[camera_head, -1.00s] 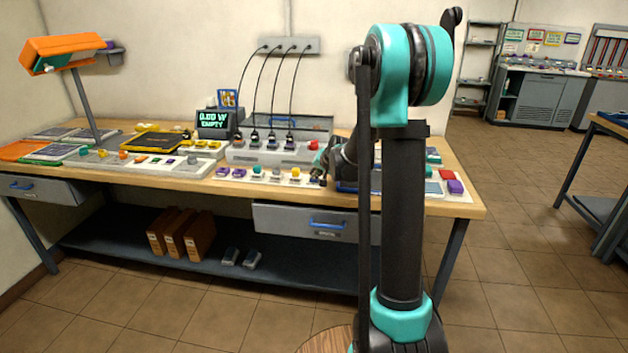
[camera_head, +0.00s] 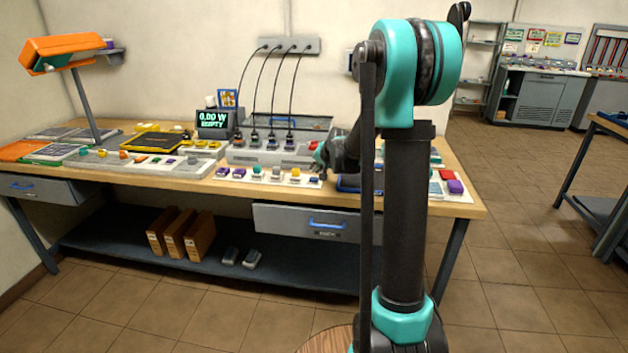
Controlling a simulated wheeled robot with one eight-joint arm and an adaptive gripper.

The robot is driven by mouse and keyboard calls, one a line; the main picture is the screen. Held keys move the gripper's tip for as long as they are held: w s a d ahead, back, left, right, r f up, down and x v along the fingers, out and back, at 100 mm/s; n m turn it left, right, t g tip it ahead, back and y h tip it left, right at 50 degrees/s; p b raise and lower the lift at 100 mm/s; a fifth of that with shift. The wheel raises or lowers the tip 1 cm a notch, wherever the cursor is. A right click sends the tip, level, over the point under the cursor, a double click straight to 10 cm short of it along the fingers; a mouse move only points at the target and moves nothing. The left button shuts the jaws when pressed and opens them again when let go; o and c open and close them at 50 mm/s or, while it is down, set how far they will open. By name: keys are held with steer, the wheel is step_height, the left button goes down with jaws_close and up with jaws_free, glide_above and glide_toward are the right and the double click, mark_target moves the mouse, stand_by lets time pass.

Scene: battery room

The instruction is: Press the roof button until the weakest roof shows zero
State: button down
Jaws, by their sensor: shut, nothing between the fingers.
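A dark display (camera_head: 213,121) at the back of the bench reads "0.00 W" and "EMPTY" in green. A row of small coloured buttons on pale bases stands near the front edge: purple ones (camera_head: 223,171), a teal one (camera_head: 257,169), a grey one (camera_head: 275,172), a yellow one (camera_head: 295,172) and a dark one (camera_head: 315,180). I cannot tell which is the roof button. My gripper (camera_head: 318,167) is shut and empty, just above the right end of this row. It is small and partly blends with the things behind it.
A grey unit (camera_head: 270,154) with several plugged cables stands behind the buttons. An orange lamp (camera_head: 65,46) leans over flat panels (camera_head: 50,151) at the left. A red block (camera_head: 446,174) and a purple block (camera_head: 455,187) sit at the bench's right end.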

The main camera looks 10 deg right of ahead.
mark_target(315, 180)
steer(key=shift+r, duration=2.15)
steer(key=shift+s, duration=0.15)
steer(key=s+d+f+n+g+h, duration=0.1)
steer(key=s+f, duration=0.3)
steer(key=s, duration=0.9)
steer(key=s+d+f+n+g+h, duration=0.1)
steer(key=s+f, duration=0.4)
steer(key=s, duration=0.9)
steer(key=s+d+f+n+g, duration=0.1)
steer(key=s+f+n+g, duration=0.1)
steer(key=s, duration=1.1)
step_height(315, 180, down, 3)
steer(key=shift+s+d+r+n+g+h, duration=0.1)
steer(key=shift+s+d+n+g+h, duration=0.25)
steer(key=shift+n, duration=0.35)
